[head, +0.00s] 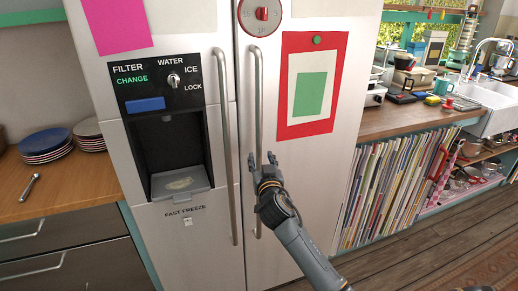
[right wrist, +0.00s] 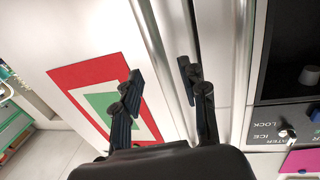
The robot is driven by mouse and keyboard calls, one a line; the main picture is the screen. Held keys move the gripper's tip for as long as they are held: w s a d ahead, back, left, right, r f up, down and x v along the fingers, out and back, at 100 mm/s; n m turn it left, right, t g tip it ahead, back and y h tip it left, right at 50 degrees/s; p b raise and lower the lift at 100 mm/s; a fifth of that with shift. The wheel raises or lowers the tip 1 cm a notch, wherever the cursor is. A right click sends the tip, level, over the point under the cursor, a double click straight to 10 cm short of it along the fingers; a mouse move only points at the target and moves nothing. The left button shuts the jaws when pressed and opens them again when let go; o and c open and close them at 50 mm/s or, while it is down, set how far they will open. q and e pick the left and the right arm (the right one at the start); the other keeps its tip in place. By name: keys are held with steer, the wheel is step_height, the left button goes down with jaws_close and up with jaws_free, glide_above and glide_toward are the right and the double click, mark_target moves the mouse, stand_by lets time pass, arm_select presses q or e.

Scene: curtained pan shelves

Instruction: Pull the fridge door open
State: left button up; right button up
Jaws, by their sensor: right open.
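The white fridge (head: 300,180) fills the middle of the head view, with two tall doors side by side. The left door has a long vertical metal handle (head: 228,150) and the right door has its own handle (head: 258,110). Both doors look shut. My right gripper (head: 262,160) is open and empty at the right door's handle, about halfway down it. In the right wrist view, the right door's handle (right wrist: 157,45) runs between the spread fingers (right wrist: 163,82); whether they touch it I cannot tell. My left gripper is in neither view.
A water dispenser (head: 165,130) is set into the left door. A red-framed picture (head: 337,85) and a red dial (head: 262,14) are on the right door. A wooden counter (head: 400,120) over upright records or books stands to the right; plates (head: 46,143) are at left.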

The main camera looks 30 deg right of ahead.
mark_target(259, 153)
steer(key=shift+p+x, duration=0.3)
steer(key=shift+x, duration=2.3)
jaws_close()
